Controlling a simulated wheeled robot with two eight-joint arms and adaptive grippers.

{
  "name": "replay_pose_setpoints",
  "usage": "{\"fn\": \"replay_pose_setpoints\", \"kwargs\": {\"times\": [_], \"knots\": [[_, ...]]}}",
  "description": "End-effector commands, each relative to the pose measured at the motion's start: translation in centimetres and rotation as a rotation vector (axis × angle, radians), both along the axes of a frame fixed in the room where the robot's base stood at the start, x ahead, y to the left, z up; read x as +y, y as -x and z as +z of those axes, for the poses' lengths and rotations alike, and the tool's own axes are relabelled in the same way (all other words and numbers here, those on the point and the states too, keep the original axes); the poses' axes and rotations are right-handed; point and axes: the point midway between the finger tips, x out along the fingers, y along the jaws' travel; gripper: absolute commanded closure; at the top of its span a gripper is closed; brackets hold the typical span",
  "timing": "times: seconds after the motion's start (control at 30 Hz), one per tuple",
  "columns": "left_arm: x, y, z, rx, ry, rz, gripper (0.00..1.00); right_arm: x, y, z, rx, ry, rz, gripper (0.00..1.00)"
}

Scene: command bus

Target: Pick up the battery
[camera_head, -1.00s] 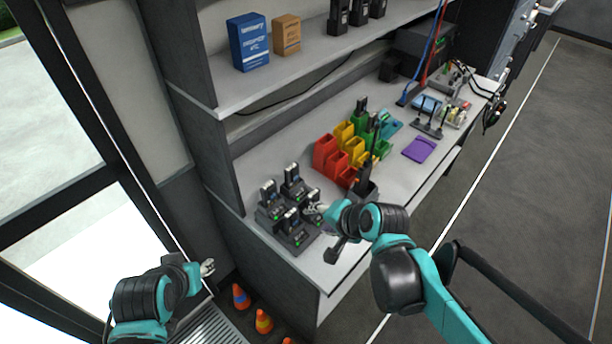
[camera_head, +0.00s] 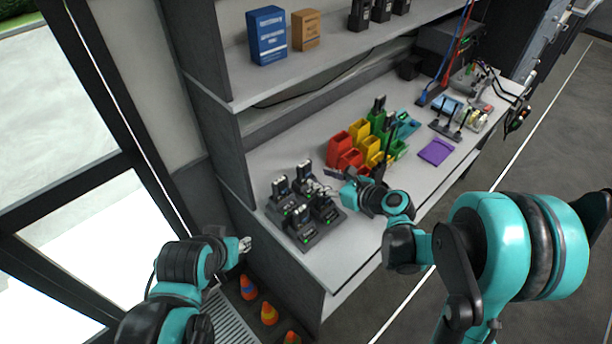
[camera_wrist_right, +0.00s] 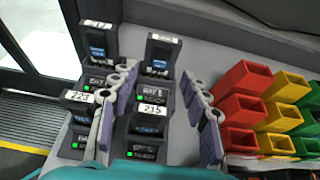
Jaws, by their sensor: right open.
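Several dark batteries with white labels stand upright in black charger docks (camera_head: 312,237) at the near left end of the workbench. In the right wrist view, one battery (camera_wrist_right: 97,42) is at upper left, another (camera_wrist_right: 161,58) at upper middle, one labelled 223 (camera_wrist_right: 78,110) at lower left and one labelled 215 (camera_wrist_right: 150,120) at lower middle. My right gripper (camera_head: 334,180) is open beside the docks; in its wrist view its grey-purple fingers (camera_wrist_right: 160,100) spread either side of the middle column of batteries. It holds nothing. My left gripper (camera_head: 243,244) is off the bench at left; its jaws are too small to tell.
Red (camera_head: 340,148), yellow and green bins stand right of the docks. A purple pad (camera_head: 436,152) lies farther along the bench. A shelf above holds a blue box (camera_head: 267,36) and an orange box (camera_head: 306,30). Traffic cones (camera_head: 269,312) stand on the floor below.

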Motion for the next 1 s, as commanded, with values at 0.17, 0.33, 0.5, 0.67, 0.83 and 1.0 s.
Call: {"fn": "replay_pose_setpoints", "kwargs": {"times": [0.17,0.33,0.5,0.67,0.83,1.0], "knots": [[0.0,0.0,-1.4,0.0,0.0,0.0,0.6,1.4,-1.4,-1.6,-0.001,0.002,0.003,0.53],[0.0,0.0,-2.0,0.0,0.0,0.0,0.6,2.9,-2.9,-2.3,-0.002,0.002,0.002,0.53],[0.0,0.0,-1.9,0.0,0.0,0.0,0.6,3.0,-3.0,-2.1,-0.002,0.002,0.0,0.53],[0.0,0.0,-1.8,0.0,0.0,0.0,0.6,2.9,-3.0,-2.1,-0.002,0.002,0.0,0.82],[0.0,0.0,-1.9,0.0,0.0,0.0,0.6,2.9,-3.0,-2.1,-0.002,0.003,0.0,1.0],[0.0,0.0,-1.9,0.0,0.0,0.0,0.6,2.9,-3.0,-2.1,-0.002,0.002,0.0,1.0]]}}
